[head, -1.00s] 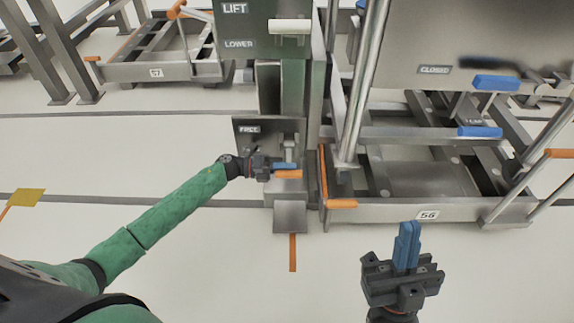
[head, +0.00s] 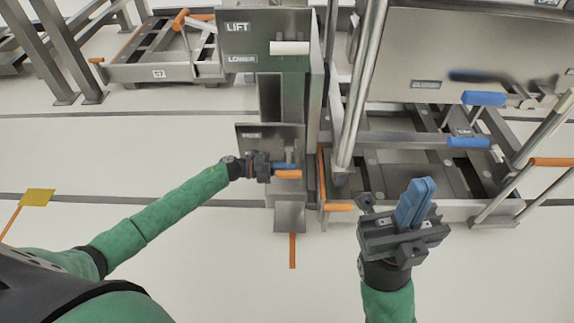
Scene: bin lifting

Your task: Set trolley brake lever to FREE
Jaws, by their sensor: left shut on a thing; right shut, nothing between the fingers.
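The post carries a small grey panel (head: 249,136) whose label is blurred now; it read FREE a second ago. An orange-handled lever (head: 289,175) sticks out in front of this panel. My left gripper (head: 284,167) is at that lever with its blue fingers shut on it; the fingers hide part of the grip. The trolley (head: 470,211) stands right of the post. It has another orange handle (head: 340,207) at its near left corner. My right gripper (head: 413,203) is shut and empty, in front of the trolley's near edge.
Above is a LIFT/LOWER panel (head: 240,44) with a white handle (head: 289,48). A steel bin (head: 440,45) with blue handles (head: 484,98) is above the trolley. A second trolley (head: 190,72) stands at the back left. The floor at front is clear.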

